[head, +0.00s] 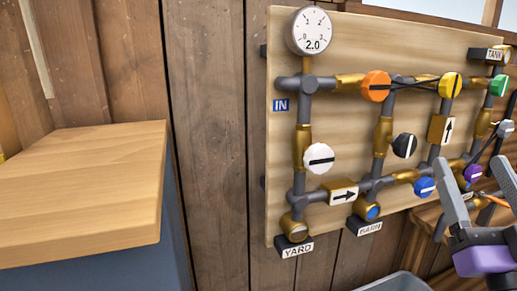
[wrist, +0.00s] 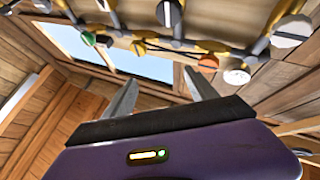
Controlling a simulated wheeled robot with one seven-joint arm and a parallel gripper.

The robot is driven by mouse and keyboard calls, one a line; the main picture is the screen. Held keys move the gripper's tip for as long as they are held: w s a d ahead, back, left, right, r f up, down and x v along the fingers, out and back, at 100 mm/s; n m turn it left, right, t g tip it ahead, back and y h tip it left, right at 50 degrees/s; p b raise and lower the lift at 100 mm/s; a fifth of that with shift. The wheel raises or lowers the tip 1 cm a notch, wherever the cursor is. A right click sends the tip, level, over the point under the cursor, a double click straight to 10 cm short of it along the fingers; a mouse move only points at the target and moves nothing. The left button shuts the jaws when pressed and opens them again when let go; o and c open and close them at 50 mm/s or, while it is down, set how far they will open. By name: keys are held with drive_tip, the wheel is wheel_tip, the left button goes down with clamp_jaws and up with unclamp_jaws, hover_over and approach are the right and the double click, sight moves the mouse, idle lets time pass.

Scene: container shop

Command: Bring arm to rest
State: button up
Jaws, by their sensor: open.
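My gripper (head: 471,150) is at the right edge of the head view, in front of the lower right of the pipe board. Its two grey fingers stand apart above a purple body. In the wrist view my gripper (wrist: 159,80) shows the same two fingers spread, with nothing between them. Part of the gripper and the arm behind it is cut off by the head view's edge. The wooden pipe board (head: 285,165) is upright on the plank wall. I cannot tell how far the fingers are from it.
The board carries a round gauge (head: 312,31) reading 2.0, an orange knob (head: 376,86), a white knob (head: 319,158), a blue knob (head: 424,188) and grey pipes. A wooden worktop (head: 80,190) stands at left. A grey bin rim (head: 395,283) shows below the board.

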drive_tip(key=s+a+f+m+g+h, duration=0.1)
drive_tip(key=s+f+m, duration=0.15)
drive_tip(key=f, duration=0.35)
drive_tip(key=s+a+f+m+g+h, duration=0.1)
drive_tip(key=s+f, duration=0.2)
drive_tip(key=f, duration=0.4)
drive_tip(key=s+a+f+n+g+y, duration=0.2)
drive_tip(key=s+a+f+g, duration=0.2)
drive_tip(key=s+f, duration=0.7)
drive_tip(key=s+a+f+n+g+y, duration=0.1)
drive_tip(key=s+a+f+g+y, duration=0.2)
drive_tip(key=s+f, duration=0.8)
drive_tip(key=s+a, duration=0.1)
drive_tip(key=s, duration=0.3)
drive_tip(key=shift+a+f+n+g, duration=0.3)
drive_tip(key=shift+n+g, duration=0.05)
drive_tip(key=shift+g, duration=0.05)
